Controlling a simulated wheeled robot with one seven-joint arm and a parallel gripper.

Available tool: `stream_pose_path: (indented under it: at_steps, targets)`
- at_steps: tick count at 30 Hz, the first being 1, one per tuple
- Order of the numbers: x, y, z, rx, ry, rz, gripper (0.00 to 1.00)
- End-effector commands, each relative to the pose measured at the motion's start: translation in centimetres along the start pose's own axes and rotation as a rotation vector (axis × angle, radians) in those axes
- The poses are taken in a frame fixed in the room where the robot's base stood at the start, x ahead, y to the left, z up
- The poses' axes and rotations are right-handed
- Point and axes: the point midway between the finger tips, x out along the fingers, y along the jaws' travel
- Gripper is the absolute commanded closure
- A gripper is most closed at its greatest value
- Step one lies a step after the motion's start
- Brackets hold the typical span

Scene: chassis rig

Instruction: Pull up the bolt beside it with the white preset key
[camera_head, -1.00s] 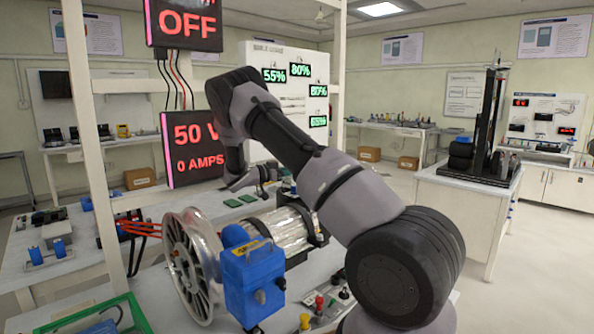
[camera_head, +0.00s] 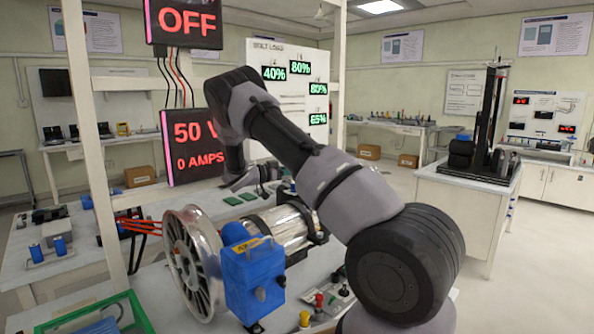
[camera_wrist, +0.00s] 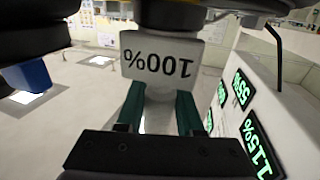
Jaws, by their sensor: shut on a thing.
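In the wrist view a white key (camera_wrist: 160,90) with an upside-down "100%" on its white block stands between the green-padded fingers. My gripper (camera_wrist: 158,110) is shut on it. A dark round part is against the block's far end. In the head view my gripper is small and largely hidden by my arm, behind the silver cylinder (camera_head: 283,228). The bolt load board (camera_head: 300,105) shows green readings of 40%, 80%, 80% and 65%. The wrist view shows green readings too, tilted and partly cut off, one like 115% (camera_wrist: 257,145). The bolts cannot be made out.
A spoked silver wheel (camera_head: 190,265) and a blue box (camera_head: 250,280) stand at the front of the bench. A red-lettered screen (camera_head: 190,148) reads 50 V, 0 AMPS, and one above it (camera_head: 187,22) reads OFF. A white post (camera_head: 90,140) stands left. Floor at right is clear.

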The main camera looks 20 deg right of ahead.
Motion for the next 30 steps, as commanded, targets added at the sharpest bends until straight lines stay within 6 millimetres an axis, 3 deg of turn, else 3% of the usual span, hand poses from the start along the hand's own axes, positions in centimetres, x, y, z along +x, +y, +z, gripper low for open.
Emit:
stream_pose_path:
  at_steps: [13,30]
  targets:
    - [-0.1,0.1,0.2,-0.007,-0.004,0.001,1.0]
    - [-0.1,0.0,-4.5,-0.001,-0.002,0.0,1.0]
